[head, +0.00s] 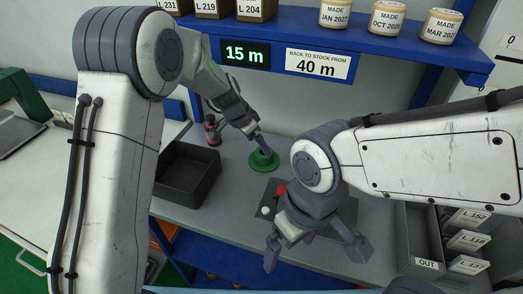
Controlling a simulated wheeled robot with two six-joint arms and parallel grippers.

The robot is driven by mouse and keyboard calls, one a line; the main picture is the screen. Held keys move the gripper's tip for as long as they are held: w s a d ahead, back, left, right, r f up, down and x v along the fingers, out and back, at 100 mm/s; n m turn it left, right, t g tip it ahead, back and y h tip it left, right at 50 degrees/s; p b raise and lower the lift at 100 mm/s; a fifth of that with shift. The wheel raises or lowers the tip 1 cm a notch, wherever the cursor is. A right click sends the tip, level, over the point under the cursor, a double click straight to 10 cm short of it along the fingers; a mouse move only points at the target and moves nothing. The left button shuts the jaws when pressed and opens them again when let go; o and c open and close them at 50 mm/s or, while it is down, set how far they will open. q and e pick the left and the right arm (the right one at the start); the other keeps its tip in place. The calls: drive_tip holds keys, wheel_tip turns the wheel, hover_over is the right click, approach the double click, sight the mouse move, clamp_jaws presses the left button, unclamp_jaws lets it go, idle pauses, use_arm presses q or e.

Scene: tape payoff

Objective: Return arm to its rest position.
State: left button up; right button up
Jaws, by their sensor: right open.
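My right gripper (316,254) is open, with its two fingers spread wide and nothing visible between them. It hangs over the front of the grey bench (228,205), before a dark plate with a red knob (281,190) and a white knob (265,211). My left gripper (259,143) points down at the back of the bench, just above a green round base (264,161). Its fingertips overlap the top of that base, so I cannot tell whether they touch it or hold anything.
A dark open tray (187,174) and a red-and-black bottle (212,130) stand left of the green base. A blue shelf (300,36) with boxes and labelled rolls (386,18) overhangs the back. A grey rack marked OUT (426,264) and labelled boxes (468,240) are at right.

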use_arm(q)
drive_tip(key=shift+v, duration=0.8)
drive_tip(key=p+x, duration=0.1)
drive_tip(key=x, duration=0.6)
drive_tip(key=shift+d+f, duration=0.1)
drive_tip(key=shift+f, duration=0.1)
drive_tip(key=shift+w+r, duration=0.1)
drive_tip(key=shift+r, duration=0.05)
wheel_tip(320, 180, up, 3)
drive_tip(key=shift+r+p, duration=0.2)
drive_tip(key=shift+p, duration=0.85)
drive_tip(key=shift+f+b, duration=0.3)
drive_tip(key=shift+s+r, duration=0.15)
drive_tip(key=shift+s, duration=0.35)
drive_tip(key=shift+w, duration=0.1)
